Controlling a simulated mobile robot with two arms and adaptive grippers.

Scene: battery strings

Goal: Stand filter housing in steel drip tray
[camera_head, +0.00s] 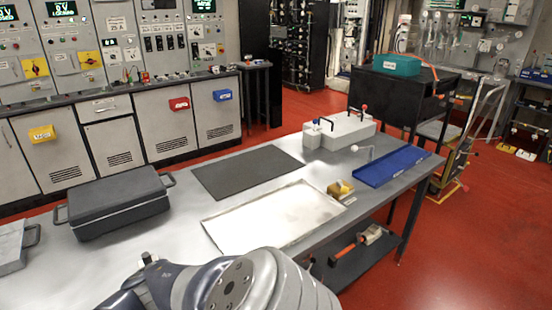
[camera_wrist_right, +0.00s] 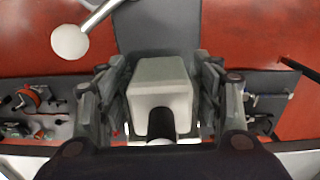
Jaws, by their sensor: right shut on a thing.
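The steel drip tray (camera_head: 268,214) lies flat on the workbench in the head view, shallow, with a raised rim and nothing standing in it. In the right wrist view my right gripper (camera_wrist_right: 160,105) is shut on a pale grey, block-shaped thing, seemingly the filter housing (camera_wrist_right: 160,75). It has a notch at its lower side, with a dark part and a white part showing there. My right gripper and this thing do not show in the head view. An arm of mine covers the area in front of the tray. My left gripper is not in view.
A dark mat (camera_head: 247,171), a black case (camera_head: 118,203), a blue tray (camera_head: 392,166), a yellow item (camera_head: 341,189) and a white block with handles (camera_head: 345,131) lie on the bench. A white ball on a rod (camera_wrist_right: 70,42) shows in the wrist view. Tools lie on a lower shelf.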

